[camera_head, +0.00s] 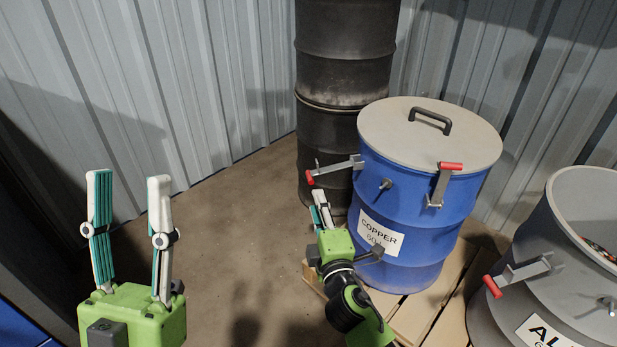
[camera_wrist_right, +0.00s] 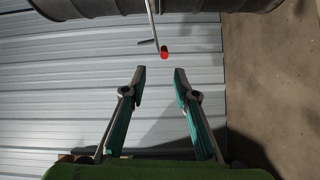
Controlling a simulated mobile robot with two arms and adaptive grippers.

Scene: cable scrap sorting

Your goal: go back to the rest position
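My left gripper (camera_head: 128,195) is raised at the left of the head view, its two fingers apart and nothing between them. My right gripper (camera_head: 320,210) is beside the left side of the blue drum labelled COPPER (camera_head: 415,225), which has its grey lid (camera_head: 430,135) on. In the right wrist view the right gripper (camera_wrist_right: 159,78) has its fingers apart with empty space between them. A red-tipped clamp handle (camera_wrist_right: 164,53) shows just beyond the fingertips there, apart from them.
Dark stacked drums (camera_head: 345,60) stand behind the blue drum. A grey drum (camera_head: 540,250) with an open top stands at the right. A wooden pallet (camera_head: 425,318) lies under the blue drum. The floor (camera_head: 235,230) between my grippers is clear. A corrugated metal wall (camera_head: 200,70) closes the back.

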